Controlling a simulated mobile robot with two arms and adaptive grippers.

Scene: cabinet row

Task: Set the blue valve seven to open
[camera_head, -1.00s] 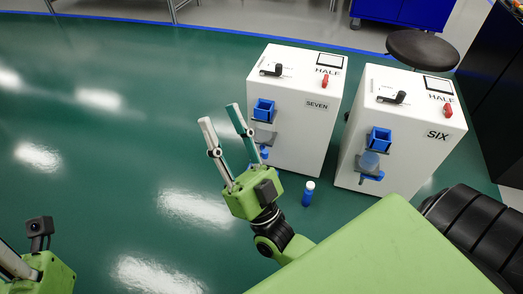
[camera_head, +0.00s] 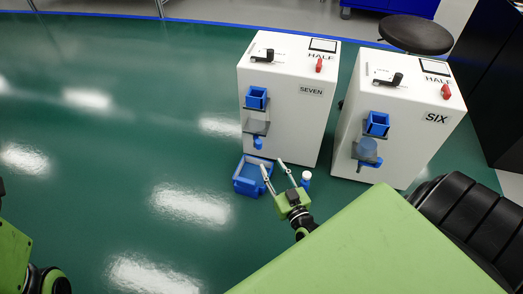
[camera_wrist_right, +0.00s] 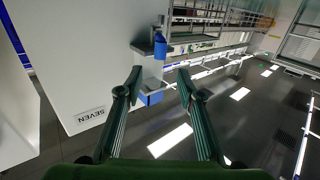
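The white cabinet labelled SEVEN (camera_head: 290,110) stands upright. Its top has a black lever (camera_head: 263,56), a red knob (camera_head: 319,65) and a panel reading HALF. On its front are a blue square hopper (camera_head: 257,93) and, lower down, a small blue part (camera_head: 257,143). I cannot tell which part is the valve. My right gripper (camera_head: 273,167) is open and empty, low in front of the cabinet. In the right wrist view its spread fingers (camera_wrist_right: 159,80) point toward the blue front parts (camera_wrist_right: 152,96), with no contact visible. Only a green piece of my left arm shows at the left edge.
A blue tray (camera_head: 236,181) lies on the green floor before cabinet SEVEN. A blue bottle with a white cap (camera_head: 306,177) stands near its foot. Cabinet SIX (camera_head: 415,140), also reading HALF, is close at right. A black stool (camera_head: 416,35) is behind. Floor at left is clear.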

